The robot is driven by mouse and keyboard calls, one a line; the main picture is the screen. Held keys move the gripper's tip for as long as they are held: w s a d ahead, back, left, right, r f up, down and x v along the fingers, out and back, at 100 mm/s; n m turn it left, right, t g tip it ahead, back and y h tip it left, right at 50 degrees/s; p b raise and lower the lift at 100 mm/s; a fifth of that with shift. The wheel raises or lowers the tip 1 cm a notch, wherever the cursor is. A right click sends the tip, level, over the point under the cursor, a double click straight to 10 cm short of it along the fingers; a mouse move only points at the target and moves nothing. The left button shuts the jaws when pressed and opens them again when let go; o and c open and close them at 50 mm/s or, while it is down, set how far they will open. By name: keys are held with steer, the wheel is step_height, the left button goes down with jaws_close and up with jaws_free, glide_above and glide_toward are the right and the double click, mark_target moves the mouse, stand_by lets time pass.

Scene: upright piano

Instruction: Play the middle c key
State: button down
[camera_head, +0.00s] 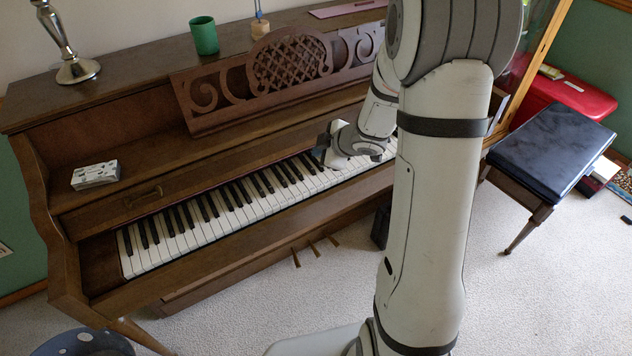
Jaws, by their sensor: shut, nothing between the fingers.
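The upright piano (110,95) is brown wood with its lid open. Its keyboard (200,225) of white and black keys runs from the lower left up to the right. My gripper (322,155) is shut and empty, over the keys right of the middle of the visible keyboard. I cannot tell whether its fingertips touch a key. My arm hides the right end of the keyboard. Middle c carries no mark that I can make out, so I cannot single it out.
A small white box (95,175) lies on the piano's ledge. A green cup (204,36) and a silver candlestick (75,68) stand on top. A carved music stand (285,62) rises behind the keys. A black-topped bench (550,150) stands right; carpet (270,310) lies in front.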

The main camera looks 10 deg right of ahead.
steer(key=b, duration=0.8)
glide_above(320, 183)
step_height(320, 183, down, 8)
steer(key=shift+s+a+r, duration=0.1)
steer(key=shift+r, duration=0.1)
steer(key=shift+f+b, duration=0.5)
steer(key=shift+f, duration=0.1)
stand_by(1.1)
steer(key=shift+f, duration=0.4)
steer(key=shift+f+b, duration=0.45)
steer(key=shift+b, duration=0.05)
stand_by(0.5)
steer(key=shift+r, duration=0.1)
steer(key=shift+r+p, duration=0.8)
steer(key=shift+p, duration=0.25)
steer(key=shift+r, duration=0.1)
